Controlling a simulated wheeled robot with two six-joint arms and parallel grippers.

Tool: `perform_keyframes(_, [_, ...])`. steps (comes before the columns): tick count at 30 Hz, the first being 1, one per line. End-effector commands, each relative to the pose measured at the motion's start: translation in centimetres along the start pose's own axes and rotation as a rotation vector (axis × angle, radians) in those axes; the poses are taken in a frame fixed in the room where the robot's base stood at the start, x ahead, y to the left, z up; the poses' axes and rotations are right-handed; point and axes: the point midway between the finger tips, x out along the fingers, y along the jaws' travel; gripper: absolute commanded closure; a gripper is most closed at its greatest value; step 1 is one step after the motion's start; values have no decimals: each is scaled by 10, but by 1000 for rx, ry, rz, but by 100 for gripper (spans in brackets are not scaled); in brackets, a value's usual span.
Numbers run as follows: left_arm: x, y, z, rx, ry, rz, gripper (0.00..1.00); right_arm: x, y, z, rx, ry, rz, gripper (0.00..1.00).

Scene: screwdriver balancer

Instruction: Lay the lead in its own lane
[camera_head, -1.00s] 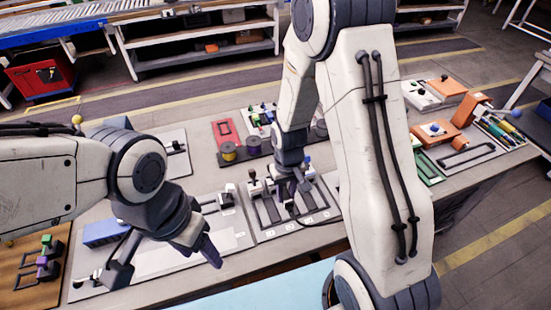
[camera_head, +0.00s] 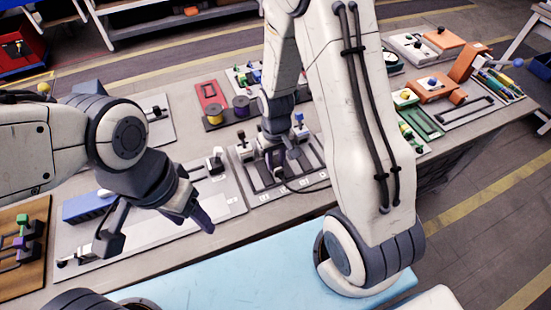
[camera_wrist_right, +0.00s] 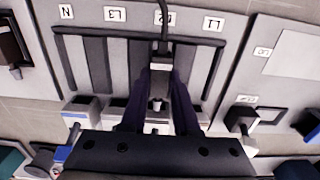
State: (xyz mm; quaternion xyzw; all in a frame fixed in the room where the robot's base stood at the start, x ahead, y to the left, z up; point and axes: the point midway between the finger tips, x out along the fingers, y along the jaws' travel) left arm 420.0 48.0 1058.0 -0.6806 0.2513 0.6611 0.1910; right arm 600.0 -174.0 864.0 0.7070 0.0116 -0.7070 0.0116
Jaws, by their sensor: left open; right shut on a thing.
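The lane board (camera_head: 252,198) lies on the bench with dark parallel lanes; it fills the right wrist view (camera_wrist_right: 140,32). Labels N (camera_wrist_right: 67,12), L3 (camera_wrist_right: 115,14) and L1 (camera_wrist_right: 213,23) show; the cable partly covers the L2 label (camera_wrist_right: 172,18). My right gripper (camera_wrist_right: 162,100) is shut on the lead (camera_wrist_right: 163,22), whose pale-banded plug shows between the fingers, over the lane in line with L2. I cannot tell whether it touches the lane floor. In the head view my right gripper (camera_head: 275,160) is over the board's middle. My left gripper (camera_head: 155,228) is open and empty, left of the board.
A grey panel with a blue box (camera_head: 88,207) lies to the left. Yellow and purple spools (camera_head: 241,106) stand behind. The blue mat (camera_head: 230,275) in front is clear.

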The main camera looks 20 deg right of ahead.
Motion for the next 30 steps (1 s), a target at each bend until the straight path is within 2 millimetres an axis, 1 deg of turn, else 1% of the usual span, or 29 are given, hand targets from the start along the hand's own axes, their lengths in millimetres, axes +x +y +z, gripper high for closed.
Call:
perform_keyframes(1, [2,0,0,0,0,0,40,2,-1,0,-1,0,0,100])
perform_keyframes(17, [1,0,0,0,0,0,40,2,-1,0,-1,0,0,100])
perform_keyframes(30, [7,0,0,0,0,0,40,11,-1,0,-1,0,0,100])
